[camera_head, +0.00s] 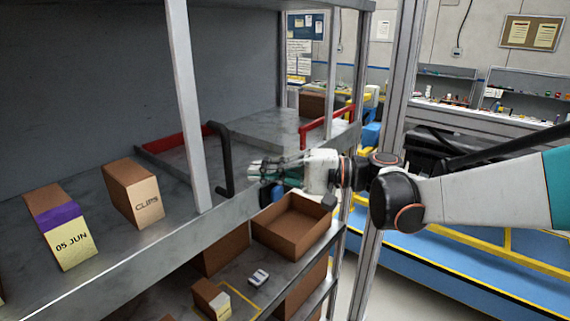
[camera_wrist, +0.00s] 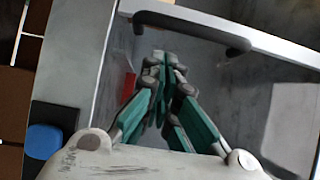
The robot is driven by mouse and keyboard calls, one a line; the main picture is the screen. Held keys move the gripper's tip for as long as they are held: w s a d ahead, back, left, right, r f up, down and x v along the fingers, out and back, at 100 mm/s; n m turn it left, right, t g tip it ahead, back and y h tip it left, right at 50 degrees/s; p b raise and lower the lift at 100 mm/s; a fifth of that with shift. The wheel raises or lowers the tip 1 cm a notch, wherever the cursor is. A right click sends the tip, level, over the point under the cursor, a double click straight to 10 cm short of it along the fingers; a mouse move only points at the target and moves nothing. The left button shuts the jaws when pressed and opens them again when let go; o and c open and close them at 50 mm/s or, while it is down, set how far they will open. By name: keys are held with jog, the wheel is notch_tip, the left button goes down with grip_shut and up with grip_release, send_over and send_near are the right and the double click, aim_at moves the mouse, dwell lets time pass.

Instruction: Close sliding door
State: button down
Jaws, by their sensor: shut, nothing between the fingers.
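The sliding door's pale vertical frame bar (camera_head: 185,100) stands partway along the shelf front, with open space between it and the right-hand upright. Its black handle (camera_head: 222,160) is on the bar's right side. In the wrist view the handle (camera_wrist: 190,27) and the pale bar (camera_wrist: 285,45) cross the top. My gripper (camera_head: 256,170) is just right of the handle in the head view, its fingers together and empty. In the wrist view my fingertips (camera_wrist: 165,62) point toward the handle; I cannot tell whether they touch it. The door's pane is hard to make out.
A "CLIPS" box (camera_head: 135,192) and a "05 JUN" box (camera_head: 62,228) stand on the shelf at left. A red-edged tray (camera_head: 175,143) lies behind the handle. An open brown box (camera_head: 292,224) is below my gripper. A metal upright (camera_head: 384,170) stands right of my gripper.

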jog(key=shift+s+a, duration=0.9)
jog(key=shift+s, duration=0.1)
jog(key=s+a, duration=1.4)
jog(key=s, duration=0.4)
jog(key=s+a, duration=1.4)
jog(key=s, duration=0.5)
jog(key=shift+a, duration=0.3)
jog(key=shift+w+r, duration=0.1)
jog(key=shift+w, duration=0.05)
